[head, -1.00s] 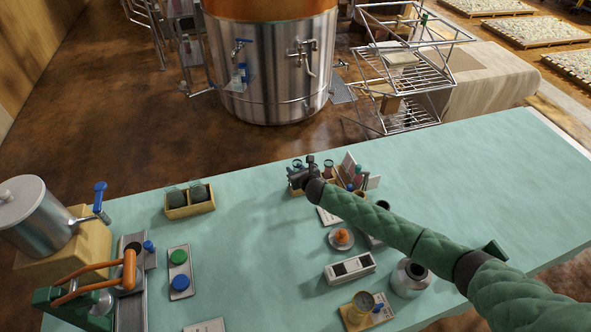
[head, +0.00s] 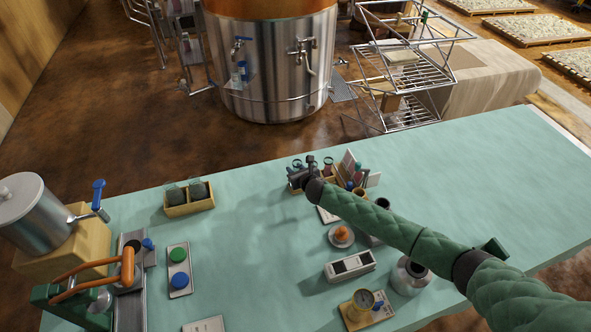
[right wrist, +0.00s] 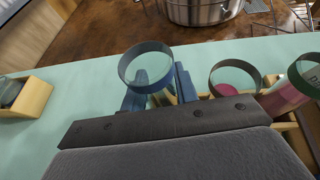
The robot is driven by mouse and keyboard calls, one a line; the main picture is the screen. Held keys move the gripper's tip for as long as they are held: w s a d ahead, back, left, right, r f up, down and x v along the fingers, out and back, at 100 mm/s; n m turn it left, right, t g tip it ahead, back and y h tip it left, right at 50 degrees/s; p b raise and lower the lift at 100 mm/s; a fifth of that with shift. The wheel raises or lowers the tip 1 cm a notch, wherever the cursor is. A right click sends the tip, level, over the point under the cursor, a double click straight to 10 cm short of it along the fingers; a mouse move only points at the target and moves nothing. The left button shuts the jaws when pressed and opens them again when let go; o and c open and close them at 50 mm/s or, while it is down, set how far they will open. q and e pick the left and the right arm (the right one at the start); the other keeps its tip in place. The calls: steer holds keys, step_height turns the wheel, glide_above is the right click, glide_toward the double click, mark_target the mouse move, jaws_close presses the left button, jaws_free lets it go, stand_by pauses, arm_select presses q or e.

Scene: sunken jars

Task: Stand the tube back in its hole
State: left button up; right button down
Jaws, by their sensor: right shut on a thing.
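In the right wrist view my right gripper (right wrist: 160,92) is shut on a tube (right wrist: 152,88) with a dark blue rim, one finger on each side. The tube's open mouth faces the camera and its lower part is hidden. In the head view my right gripper (head: 303,177) is at the left end of a wooden rack (head: 300,190) on the teal table. Other tubes stand in the rack, with rims seen right of the held one (right wrist: 236,90). I cannot tell whether the held tube's foot is in a hole. My left gripper is not in view.
A small wooden box (head: 190,211) with two dark jars stands left of the rack. Cards (head: 373,181) and small containers are crowded at the rack's right. A white device (head: 350,266) and a metal jar (head: 410,277) stand nearer. The table between box and rack is clear.

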mark_target(295, 163)
steer(key=shift+s+d+f+b, duration=0.15)
steer(key=shift+f+b, duration=0.2)
steer(key=shift+f, duration=0.25)
steer(key=shift+w+d+f+b, duration=0.1)
steer(key=shift+f+b, duration=0.25)
steer(key=shift+f, duration=0.2)
steer(key=shift+a+r+p, duration=0.2)
steer(key=shift+r+p, duration=0.5)
steer(key=shift+a+r+p, duration=0.15)
steer(key=shift+r+p, duration=0.5)
steer(key=shift+p, duration=0.05)
steer(key=shift+r+p, duration=1.5)
steer(key=shift+r, duration=1.45)
steer(key=shift+f, duration=0.15)
steer(key=shift+f+b, duration=0.95)
steer(key=shift+f, duration=0.75)
steer(key=shift+r, duration=0.1)
